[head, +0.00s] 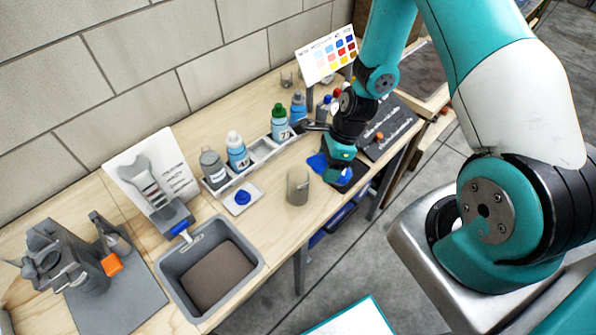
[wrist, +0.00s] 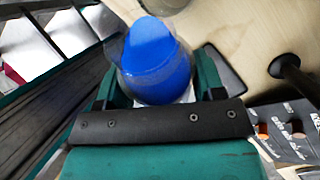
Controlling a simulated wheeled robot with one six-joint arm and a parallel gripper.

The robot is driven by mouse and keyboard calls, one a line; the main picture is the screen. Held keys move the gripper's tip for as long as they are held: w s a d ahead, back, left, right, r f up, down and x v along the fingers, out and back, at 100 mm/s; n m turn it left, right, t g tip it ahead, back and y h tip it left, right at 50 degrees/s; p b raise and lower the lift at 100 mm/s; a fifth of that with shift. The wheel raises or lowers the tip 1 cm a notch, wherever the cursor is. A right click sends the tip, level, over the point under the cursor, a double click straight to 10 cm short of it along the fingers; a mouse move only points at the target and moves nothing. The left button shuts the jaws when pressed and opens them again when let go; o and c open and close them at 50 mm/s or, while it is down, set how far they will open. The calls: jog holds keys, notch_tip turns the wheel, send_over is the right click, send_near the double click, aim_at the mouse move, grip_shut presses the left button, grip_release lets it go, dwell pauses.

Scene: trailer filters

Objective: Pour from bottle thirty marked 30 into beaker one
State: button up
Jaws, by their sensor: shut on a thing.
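My gripper (head: 343,160) is low over the right part of the bench, shut on a clear-walled container with bright blue inside. This container (wrist: 157,62) shows between the jaws in the wrist view; in the head view my gripper mostly hides it, with blue showing beside the jaws. I cannot read a 30 on it. A greyish see-through beaker (head: 298,186) stands upright on the bench, left of my gripper and apart from it. I see no number on the beaker.
A rack (head: 262,151) holds several bottles, including a grey one (head: 213,168) and a green-capped one (head: 280,124). A blue cap (head: 242,197) lies on a small white tray. A grey basin (head: 166,273) stands at the front left. A colour chart (head: 327,56) stands behind.

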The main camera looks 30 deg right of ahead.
jog(key=shift+r+g+h+p, duration=0.25)
jog(key=shift+g+h+p, duration=0.05)
jog(key=shift+p, duration=0.05)
dwell(0.3)
jog(key=shift+d+f+g+h, duration=0.15)
jog(key=shift+f+g+h, duration=0.15)
jog(key=shift+h, duration=0.6)
dwell(0.5)
jog(key=shift+r+g+h+p, duration=0.4)
jog(key=shift+r+h+p, duration=0.05)
jog(key=shift+h+p, duration=0.25)
dwell(0.9)
jog(key=shift+w+a+r+m+g+h, duration=0.15)
jog(key=shift+a+r+m+g+h, duration=0.25)
jog(key=shift+h, duration=0.4)
dwell(1.2)
jog(key=shift+w+a+r+g+h, duration=0.1)
jog(key=shift+a+r+g+h, duration=0.1)
jog(key=shift+r+g+h, duration=0.35)
dwell(1.8)
